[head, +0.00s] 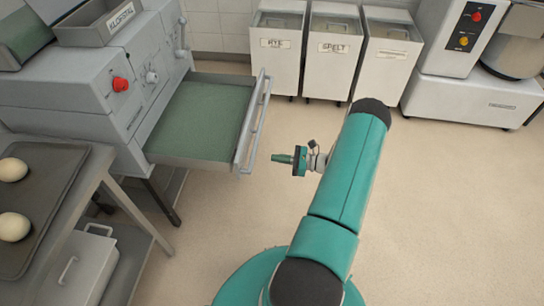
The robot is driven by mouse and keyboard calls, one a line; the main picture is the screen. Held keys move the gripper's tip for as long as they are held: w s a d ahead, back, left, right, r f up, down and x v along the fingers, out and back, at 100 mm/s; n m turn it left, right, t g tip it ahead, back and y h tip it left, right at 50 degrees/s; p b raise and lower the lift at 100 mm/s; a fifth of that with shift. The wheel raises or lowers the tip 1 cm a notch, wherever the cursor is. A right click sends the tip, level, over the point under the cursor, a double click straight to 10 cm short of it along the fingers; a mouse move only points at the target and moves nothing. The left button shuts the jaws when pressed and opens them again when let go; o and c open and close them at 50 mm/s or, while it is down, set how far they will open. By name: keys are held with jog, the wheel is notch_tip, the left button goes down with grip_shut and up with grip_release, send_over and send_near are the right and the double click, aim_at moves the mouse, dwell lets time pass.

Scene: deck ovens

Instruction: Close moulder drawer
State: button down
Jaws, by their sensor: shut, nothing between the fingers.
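The moulder (120,85) is a grey machine at the left with a red knob on its front. Its drawer (205,115), with a green bottom, is pulled well out towards the right. The drawer's front panel carries a long bar handle (262,105). My gripper (275,158) is to the right of the drawer front, close to its near end, and points left towards it. A small gap of floor shows between the fingertips and the drawer front. The gripper is shut and empty. The drawer looks empty.
A table (90,180) at the lower left holds a dark tray (50,185) with two dough balls. A lidded metal box (85,265) sits below. White bins (330,65) and a mixer (470,90) stand along the back. The floor (450,200) at the right is clear.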

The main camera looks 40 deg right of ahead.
aim_at(241, 154)
jog(key=x, duration=1.1)
jog(key=shift+w+a, duration=0.1)
jog(key=shift+w, duration=0.05)
